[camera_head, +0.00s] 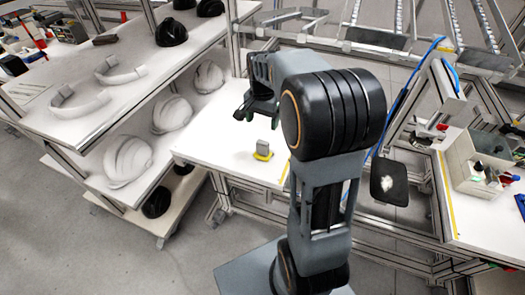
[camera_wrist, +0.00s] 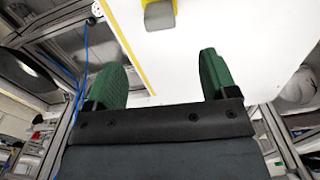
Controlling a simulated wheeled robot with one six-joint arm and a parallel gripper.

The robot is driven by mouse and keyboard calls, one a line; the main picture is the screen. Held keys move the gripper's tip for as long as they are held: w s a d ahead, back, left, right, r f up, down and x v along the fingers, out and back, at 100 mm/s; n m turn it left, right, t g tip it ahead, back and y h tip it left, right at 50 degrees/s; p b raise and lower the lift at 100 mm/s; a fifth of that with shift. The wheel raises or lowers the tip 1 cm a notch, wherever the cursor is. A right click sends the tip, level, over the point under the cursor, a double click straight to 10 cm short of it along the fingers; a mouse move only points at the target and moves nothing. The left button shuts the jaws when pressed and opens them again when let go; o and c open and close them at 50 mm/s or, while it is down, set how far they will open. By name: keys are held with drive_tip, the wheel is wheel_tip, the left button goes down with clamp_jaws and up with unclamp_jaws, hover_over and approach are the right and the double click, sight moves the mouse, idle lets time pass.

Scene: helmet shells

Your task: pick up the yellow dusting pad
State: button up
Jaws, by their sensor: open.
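The yellow dusting pad (camera_head: 263,155) sits on the white table (camera_head: 215,149), with a grey block-like handle on top. In the wrist view the pad (camera_wrist: 174,6) shows at the top edge, partly cut off, with its grey part (camera_wrist: 158,16) in front of the yellow. My gripper (camera_head: 258,112) is above the table, up and slightly left of the pad in the head view. In the wrist view its two green fingers (camera_wrist: 163,78) are spread apart with nothing between them. The pad lies beyond the fingertips, not touched.
A shelf to the left holds white helmet shells (camera_head: 129,160) and black ones (camera_head: 171,32). A bin of small parts (camera_head: 478,165) stands on the right-hand table. A dark panel (camera_head: 389,181) hangs between the tables. The white table around the pad is clear.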

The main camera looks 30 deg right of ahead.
sight(263, 142)
wheel_tip(263, 142, down, 13)
drive_tip(key=shift+d+r, duration=0.1)
idle(0.6)
drive_tip(key=c, duration=1)
drive_tip(key=shift+r, duration=0.1)
